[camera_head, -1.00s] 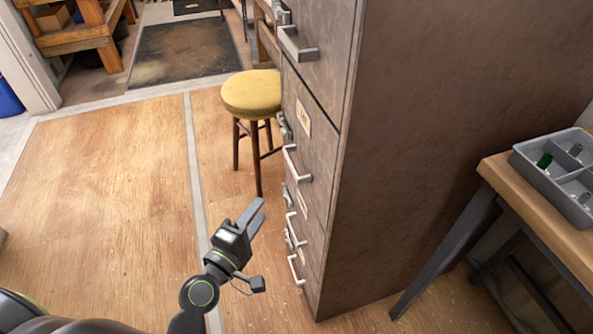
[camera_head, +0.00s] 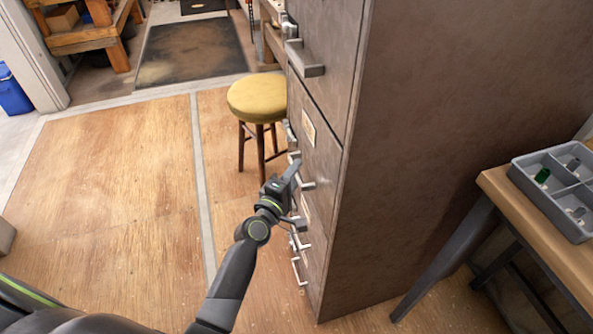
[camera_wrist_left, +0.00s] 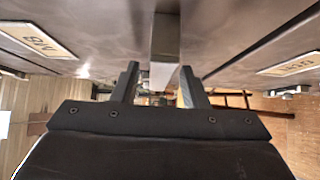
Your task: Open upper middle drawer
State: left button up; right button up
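The tall brown metal cabinet (camera_head: 440,130) fills the middle of the head view, its drawer fronts facing left. The upper middle drawer (camera_head: 318,150) is closed and has a label and a pale handle (camera_head: 307,185). My left gripper (camera_head: 293,170) is at this handle, partly covering it. In the left wrist view a metal handle bar (camera_wrist_left: 165,50) reaches between the two spread fingers of my left gripper (camera_wrist_left: 160,85). My right gripper is not in view.
The top drawer's handle (camera_head: 305,60) juts out above, and lower handles (camera_head: 298,270) jut out below. A stool with a yellow seat (camera_head: 257,97) stands behind the gripper. A wooden table with a grey tray (camera_head: 560,200) is at the right. The floor (camera_head: 110,190) at left is clear.

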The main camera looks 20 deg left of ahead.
pick_arm(q)
jog(key=shift+w+d, duration=0.1)
jog(key=shift+w, duration=0.5)
grip_shut()
